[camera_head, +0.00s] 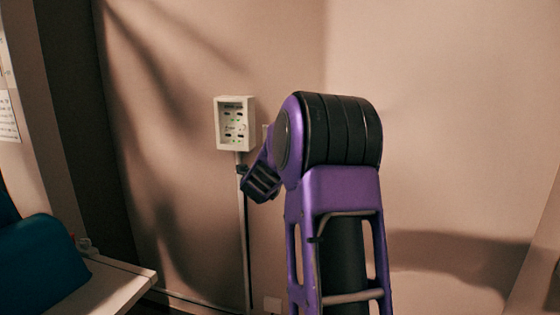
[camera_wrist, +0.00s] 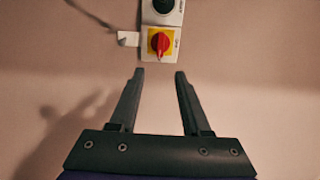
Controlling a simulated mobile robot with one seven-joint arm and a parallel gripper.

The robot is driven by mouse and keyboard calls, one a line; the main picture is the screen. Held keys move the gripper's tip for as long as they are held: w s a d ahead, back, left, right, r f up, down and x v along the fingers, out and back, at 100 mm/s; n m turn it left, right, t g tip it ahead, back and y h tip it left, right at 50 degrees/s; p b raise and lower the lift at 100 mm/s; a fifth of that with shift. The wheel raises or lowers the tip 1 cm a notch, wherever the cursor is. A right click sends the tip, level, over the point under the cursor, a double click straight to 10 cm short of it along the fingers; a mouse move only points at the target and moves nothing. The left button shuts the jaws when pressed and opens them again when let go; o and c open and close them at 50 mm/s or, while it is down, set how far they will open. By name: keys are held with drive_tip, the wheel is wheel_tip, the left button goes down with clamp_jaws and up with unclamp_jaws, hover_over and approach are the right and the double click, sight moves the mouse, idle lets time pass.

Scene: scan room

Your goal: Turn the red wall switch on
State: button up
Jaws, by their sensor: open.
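The red wall switch (camera_wrist: 159,42) is a red rotary knob on a yellow square plate, set in a pale panel on the wall. It shows at the top middle of the wrist view. The knob looks roughly upright; the labels beside it are too small to read. My gripper (camera_wrist: 160,74) is open and empty, its two dark fingers pointing toward the wall just below the switch in the picture. The fingers look apart from the knob. In the head view my purple arm stands in front of the wall, and the red switch cannot be seen there.
A round black fitting (camera_wrist: 163,5) sits above the switch on the same panel. A white socket box (camera_head: 235,124) with a cable conduit below is on the wall left of my arm. A white table (camera_head: 112,287) and blue chair (camera_head: 40,262) stand at lower left.

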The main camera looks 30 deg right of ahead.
drive_tip(key=v, duration=0.5)
drive_tip(key=shift+s+a, duration=0.15)
drive_tip(key=shift+a, duration=0.05)
